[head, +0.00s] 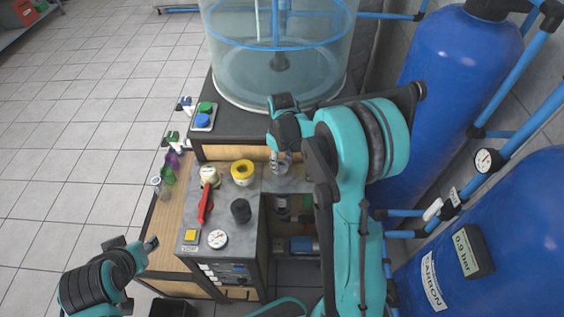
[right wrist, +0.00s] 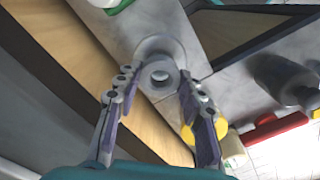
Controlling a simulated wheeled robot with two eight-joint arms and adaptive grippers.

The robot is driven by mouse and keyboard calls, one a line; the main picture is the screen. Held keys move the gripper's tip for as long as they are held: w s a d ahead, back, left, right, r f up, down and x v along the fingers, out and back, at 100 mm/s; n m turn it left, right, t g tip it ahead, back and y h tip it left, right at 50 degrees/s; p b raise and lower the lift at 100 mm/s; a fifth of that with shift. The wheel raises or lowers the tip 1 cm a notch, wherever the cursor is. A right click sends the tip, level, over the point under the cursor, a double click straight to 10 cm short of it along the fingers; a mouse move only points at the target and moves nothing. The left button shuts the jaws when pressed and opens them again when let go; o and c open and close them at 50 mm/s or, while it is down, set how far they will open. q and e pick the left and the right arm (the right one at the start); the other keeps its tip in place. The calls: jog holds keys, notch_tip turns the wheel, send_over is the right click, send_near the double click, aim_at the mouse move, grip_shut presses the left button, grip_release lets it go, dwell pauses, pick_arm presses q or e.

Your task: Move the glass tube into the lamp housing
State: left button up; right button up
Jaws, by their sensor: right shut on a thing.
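My right gripper (head: 281,160) hangs over the back right of the grey worktop in the head view. In the right wrist view its two fingers (right wrist: 156,105) stand either side of a pale round piece with a ring-shaped end (right wrist: 160,75). This looks like the glass tube seen end-on, and the gripper is shut on it. Behind it is a light grey round shape (right wrist: 160,46) on the grey surface; I cannot tell whether it is the lamp housing or whether the tube touches it. My left gripper (head: 150,243) is at the lower left, its jaw opening unclear.
A large clear tank (head: 280,70) stands behind. Blue tanks (head: 450,75) and pipes line the right. The tiled floor at left is clear.

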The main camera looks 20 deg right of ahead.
jog(key=shift+f, duration=0.15)
jog(key=shift+f+b, duration=1.2)
jog(key=shift+f, duration=0.05)
jog(key=o, duration=1.3)
jog(key=shift+o, duration=0.2)
jog(key=shift+r, duration=0.2)
notch_tip(320, 180, up, 8)
jog(key=p, duration=0.5)
jog(key=shift+f, duration=0.15)
